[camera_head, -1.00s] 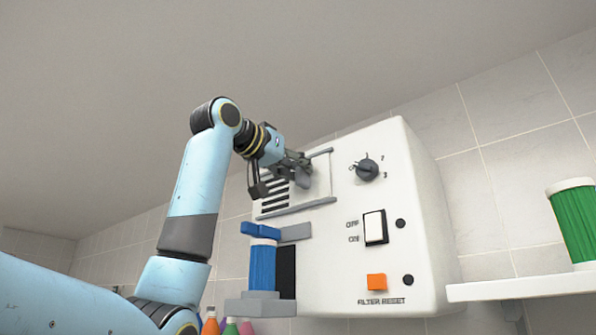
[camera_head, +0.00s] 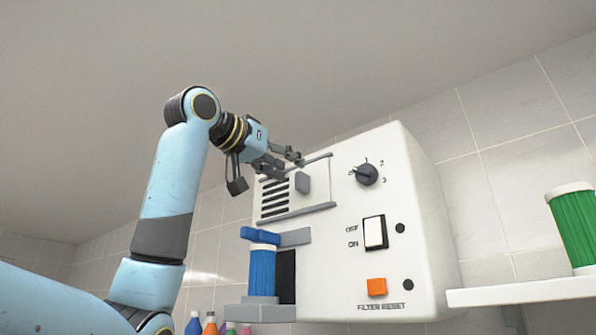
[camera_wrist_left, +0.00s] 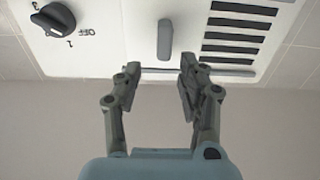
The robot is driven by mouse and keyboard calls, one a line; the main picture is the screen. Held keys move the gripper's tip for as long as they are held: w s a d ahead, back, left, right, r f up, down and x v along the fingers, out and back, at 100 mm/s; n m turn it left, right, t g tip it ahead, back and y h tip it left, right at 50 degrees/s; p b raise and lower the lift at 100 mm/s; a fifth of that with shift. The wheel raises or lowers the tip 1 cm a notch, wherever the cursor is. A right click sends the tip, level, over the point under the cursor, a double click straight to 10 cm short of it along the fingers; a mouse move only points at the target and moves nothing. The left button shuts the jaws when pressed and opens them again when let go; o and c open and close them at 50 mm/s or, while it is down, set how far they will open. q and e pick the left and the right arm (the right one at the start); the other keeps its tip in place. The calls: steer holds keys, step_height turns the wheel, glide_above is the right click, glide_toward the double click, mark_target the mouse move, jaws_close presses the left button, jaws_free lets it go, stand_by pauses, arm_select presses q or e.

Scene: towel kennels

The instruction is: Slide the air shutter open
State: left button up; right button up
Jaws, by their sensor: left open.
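The air shutter (camera_head: 318,184) is a white plate between two grey rails on the upper left of the white machine's front. Its grey handle (camera_head: 302,183) stands out from the plate; it also shows in the left wrist view (camera_wrist_left: 165,40). Dark vent slots (camera_head: 274,197) show uncovered to the left of the plate in the head view. My left gripper (camera_head: 283,162) is open and empty near the upper rail, apart from the handle. In the left wrist view the handle lies beyond the two spread fingertips (camera_wrist_left: 158,78). My right gripper is in neither view.
The white machine (camera_head: 345,275) also carries a dial (camera_head: 367,174), a white rocker switch (camera_head: 375,232) and an orange button (camera_head: 376,287). A blue cylinder (camera_head: 263,270) is at its lower left. A shelf (camera_head: 520,290) with a green cylinder (camera_head: 575,225) stands right.

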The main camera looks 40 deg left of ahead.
arm_select(q)
steer(key=s, duration=0.7)
steer(key=shift+a, duration=0.3)
steer(key=shift+s, duration=0.1)
